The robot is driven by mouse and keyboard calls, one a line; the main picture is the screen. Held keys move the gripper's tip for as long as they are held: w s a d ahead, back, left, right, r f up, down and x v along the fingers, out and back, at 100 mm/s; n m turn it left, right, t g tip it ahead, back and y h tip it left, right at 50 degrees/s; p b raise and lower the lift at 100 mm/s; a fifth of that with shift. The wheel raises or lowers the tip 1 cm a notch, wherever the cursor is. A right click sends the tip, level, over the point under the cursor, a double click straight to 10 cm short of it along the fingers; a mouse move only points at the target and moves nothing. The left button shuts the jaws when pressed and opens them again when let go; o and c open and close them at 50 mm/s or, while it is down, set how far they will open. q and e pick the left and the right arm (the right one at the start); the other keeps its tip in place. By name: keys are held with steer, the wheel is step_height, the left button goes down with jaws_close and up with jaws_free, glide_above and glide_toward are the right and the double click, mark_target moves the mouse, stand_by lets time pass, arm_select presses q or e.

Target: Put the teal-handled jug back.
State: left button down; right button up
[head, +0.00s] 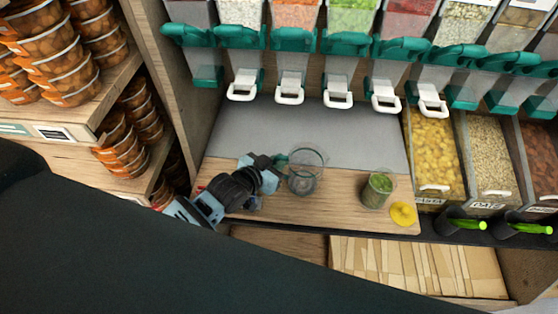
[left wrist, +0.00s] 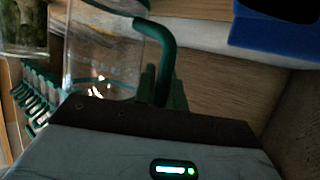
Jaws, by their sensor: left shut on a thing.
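The clear jug (head: 305,172) with a teal handle (head: 281,161) is over the wooden counter near its grey back part. It looks empty and roughly upright. I cannot tell whether its base touches the counter. My left gripper (head: 274,164) reaches in from the left and is shut on the handle. In the left wrist view the jug (left wrist: 100,50) fills the upper left, and its dark teal handle (left wrist: 165,45) runs down to my left gripper's fingers (left wrist: 162,88). My right gripper is in neither view.
A glass with green contents (head: 377,189) and a yellow piece (head: 403,213) stand at the counter's right. Teal dispensers with white levers (head: 338,98) hang behind. Bins (head: 434,150) stand at the right; shelves of orange tubs (head: 55,65) at the left.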

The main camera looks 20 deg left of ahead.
arm_select(q)
steer(key=shift+f, duration=0.1)
steer(key=shift+f, duration=0.15)
steer(key=c, duration=1.5)
jaws_free()
steer(key=shift+o, duration=0.2)
steer(key=shift+s+r, duration=0.2)
steer(key=shift+r, duration=0.15)
steer(key=p+v, duration=0.1)
steer(key=v, duration=1)
steer(key=shift+s+a, duration=0.15)
steer(key=shift+s, duration=0.1)
steer(key=s+f+n+g+y, duration=0.1)
steer(key=s+f, duration=0.4)
steer(key=s, duration=0.3)
steer(key=s+f+g+y, duration=0.1)
steer(key=s+f+g, duration=0.1)
steer(key=s+f, duration=0.3)
steer(key=s+a+f+n+g+y, duration=0.1)
steer(key=s+f, duration=0.4)
steer(key=s, duration=0.7)
steer(key=shift+f+n, duration=0.3)
steer(key=shift+f, duration=0.05)
